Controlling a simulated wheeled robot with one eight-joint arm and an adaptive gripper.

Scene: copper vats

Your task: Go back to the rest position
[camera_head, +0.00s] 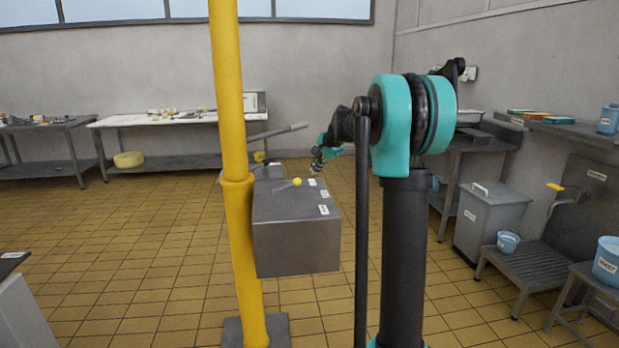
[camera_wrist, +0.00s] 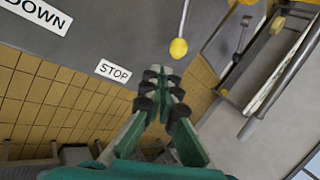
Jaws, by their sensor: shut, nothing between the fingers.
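My gripper (camera_wrist: 167,75) shows in the wrist view with its dark-padded fingertips together and nothing between them. It is beside the edge of a grey control box, near a "STOP" label (camera_wrist: 113,71). A yellow-knobbed lever (camera_wrist: 178,47) on the box is just beyond the fingertips, apart from them. In the head view my gripper (camera_head: 317,165) is small, above the far end of the grey box (camera_head: 296,248). The lever's yellow knob (camera_head: 297,182) shows on top of that box.
A yellow post (camera_head: 236,215) stands left of the box. A long grey handle (camera_head: 280,133) rises behind it. Tables (camera_head: 170,120) line the back wall. A grey bin (camera_head: 490,220), a low bench (camera_head: 530,265) and buckets stand at right. Tiled floor is free at left.

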